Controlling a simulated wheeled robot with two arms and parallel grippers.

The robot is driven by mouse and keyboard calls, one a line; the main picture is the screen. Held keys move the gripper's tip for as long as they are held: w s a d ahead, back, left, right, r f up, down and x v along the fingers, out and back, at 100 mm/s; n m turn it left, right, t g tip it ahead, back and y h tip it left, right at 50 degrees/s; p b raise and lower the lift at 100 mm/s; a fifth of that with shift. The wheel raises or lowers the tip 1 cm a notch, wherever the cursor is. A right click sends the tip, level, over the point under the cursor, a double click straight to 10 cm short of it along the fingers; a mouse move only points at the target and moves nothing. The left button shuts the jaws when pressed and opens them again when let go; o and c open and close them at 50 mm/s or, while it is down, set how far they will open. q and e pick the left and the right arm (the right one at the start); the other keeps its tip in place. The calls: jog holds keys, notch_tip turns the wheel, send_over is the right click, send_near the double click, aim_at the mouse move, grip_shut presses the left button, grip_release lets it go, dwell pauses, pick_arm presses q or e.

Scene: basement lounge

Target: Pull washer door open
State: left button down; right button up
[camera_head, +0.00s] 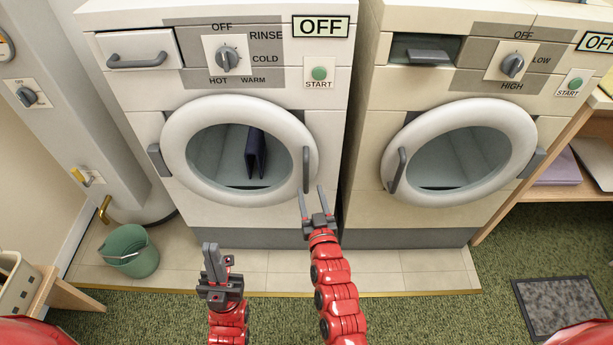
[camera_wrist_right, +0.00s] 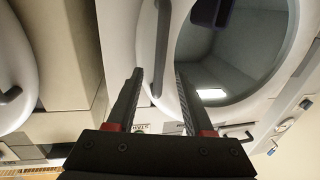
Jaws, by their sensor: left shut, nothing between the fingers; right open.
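The washer (camera_head: 120,87) is the left machine, with RINSE, COLD, HOT and WARM around its dial. Its round white door (camera_head: 180,150) is closed, with a grey vertical door handle (camera_head: 306,170) on the right of the ring. My right gripper (camera_head: 312,198) is open just below and in front of this handle. In the right wrist view the handle (camera_wrist_right: 163,40) runs between the two fingers of the gripper (camera_wrist_right: 158,75); contact cannot be told. My left gripper (camera_head: 210,250) is shut and empty, low in front of the washer. A dark folded item (camera_head: 256,153) shows through the door glass.
A second machine (camera_head: 400,222) with a closed round door stands close on the right. A green bucket (camera_head: 130,252) stands on the tiled strip at the left. A wooden shelf (camera_head: 560,193) is at the far right. A grey mat (camera_head: 558,306) lies on green carpet.

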aim_at(307, 178)
jog(key=w, duration=0.3)
jog(key=w+a, duration=0.1)
jog(key=w, duration=0.3)
jog(key=shift+a, duration=0.2)
grip_shut()
dwell(1.1)
